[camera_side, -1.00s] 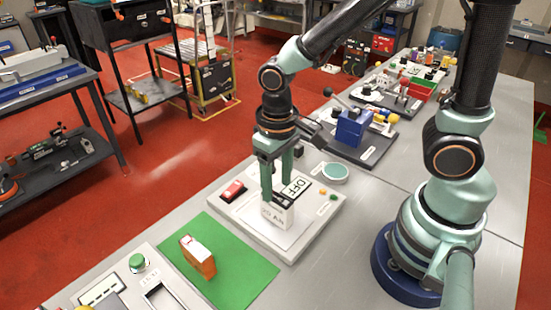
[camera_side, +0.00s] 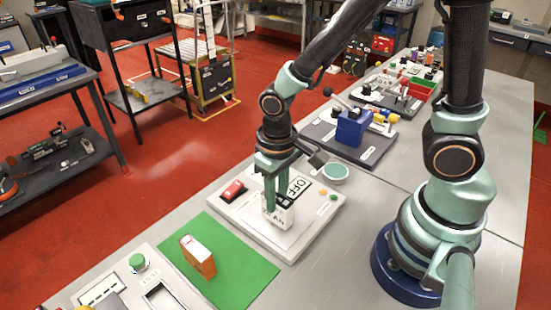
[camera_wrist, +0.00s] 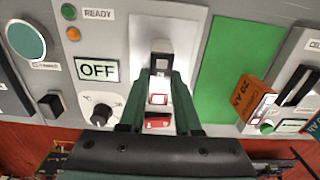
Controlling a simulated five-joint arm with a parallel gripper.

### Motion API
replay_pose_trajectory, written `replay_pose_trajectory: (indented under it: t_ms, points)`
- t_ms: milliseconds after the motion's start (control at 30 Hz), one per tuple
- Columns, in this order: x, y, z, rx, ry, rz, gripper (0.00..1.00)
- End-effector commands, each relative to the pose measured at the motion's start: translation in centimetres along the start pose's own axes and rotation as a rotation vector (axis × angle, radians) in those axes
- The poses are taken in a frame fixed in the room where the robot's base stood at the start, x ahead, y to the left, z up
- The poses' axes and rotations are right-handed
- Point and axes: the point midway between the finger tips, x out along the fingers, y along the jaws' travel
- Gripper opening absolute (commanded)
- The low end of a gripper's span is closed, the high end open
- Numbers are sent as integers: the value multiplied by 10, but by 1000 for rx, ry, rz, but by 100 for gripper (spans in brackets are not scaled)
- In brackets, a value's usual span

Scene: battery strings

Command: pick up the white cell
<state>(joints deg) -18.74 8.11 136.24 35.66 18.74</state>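In the wrist view the white cell (camera_wrist: 161,47) lies between the tips of my gripper (camera_wrist: 161,78). The fingers look closed onto its sides. The cell still appears to rest on the plate.
An orange cell (camera_side: 198,258) stands on a green mat (camera_side: 238,270) left of the plate. The plate carries a red switch (camera_side: 233,190) and an OFF sign (camera_side: 299,186). A blue device (camera_side: 353,127) stands behind. A green button (camera_side: 138,262) is at front left.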

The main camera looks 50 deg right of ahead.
Motion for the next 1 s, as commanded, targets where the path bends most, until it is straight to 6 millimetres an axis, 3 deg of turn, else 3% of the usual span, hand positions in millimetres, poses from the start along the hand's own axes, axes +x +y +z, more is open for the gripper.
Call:
replay_pose_trajectory:
  t_ms: [1000]
  points:
    - [-48, 0, -1, 0, 3, -1, 0]
